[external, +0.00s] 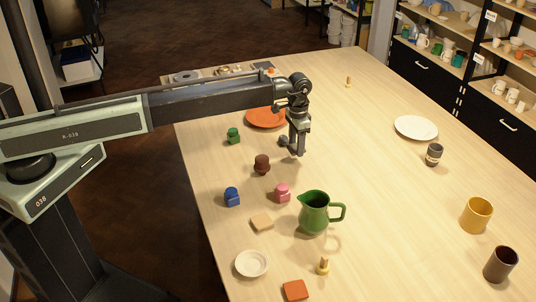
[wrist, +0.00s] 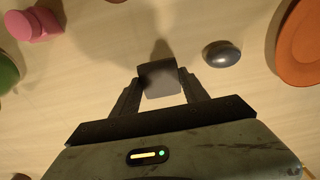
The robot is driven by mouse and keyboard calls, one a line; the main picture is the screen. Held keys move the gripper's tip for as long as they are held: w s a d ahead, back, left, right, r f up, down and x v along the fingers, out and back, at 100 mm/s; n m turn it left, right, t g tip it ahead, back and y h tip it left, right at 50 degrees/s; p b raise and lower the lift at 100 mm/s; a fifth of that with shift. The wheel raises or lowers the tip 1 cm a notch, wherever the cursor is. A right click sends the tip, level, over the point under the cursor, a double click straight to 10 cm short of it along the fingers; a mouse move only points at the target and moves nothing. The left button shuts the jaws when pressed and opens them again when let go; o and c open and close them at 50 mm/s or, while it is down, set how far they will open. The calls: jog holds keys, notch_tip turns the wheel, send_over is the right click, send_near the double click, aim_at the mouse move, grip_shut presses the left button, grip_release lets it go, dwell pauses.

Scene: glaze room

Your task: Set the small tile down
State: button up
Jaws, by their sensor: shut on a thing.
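My gripper (wrist: 158,92) is shut on a small dark grey tile (wrist: 160,76), which sits between the two fingertips in the wrist view. In the external view my gripper (external: 298,152) points down over the middle of the table (external: 370,200). The tile is hard to make out there. In the wrist view a shadow falls on the tabletop beyond the tile. I cannot tell exactly how far the tile is above the wood.
A dark rounded object (wrist: 221,54) lies close to my gripper, with an orange plate (external: 266,117) behind. A brown jar (external: 262,165), pink jar (external: 282,192) and green pitcher (external: 314,213) stand nearer the front.

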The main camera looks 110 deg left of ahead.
aim_at(295, 160)
notch_tip(295, 160, down, 5)
jog(key=b, duration=0.3)
jog(key=shift+r+b, duration=0.2)
jog(key=shift+b, duration=0.15)
jog(key=shift+r, duration=0.3)
jog(key=shift+f, duration=0.25)
jog(key=o, duration=1.4)
jog(key=shift+r, duration=0.1)
notch_tip(295, 160, up, 13)
jog(key=p, duration=1.2)
jog(key=shift+f+p, duration=0.2)
jog(key=shift+p, duration=0.15)
jog(key=shift+f, duration=0.15)
jog(key=shift+d, duration=0.1)
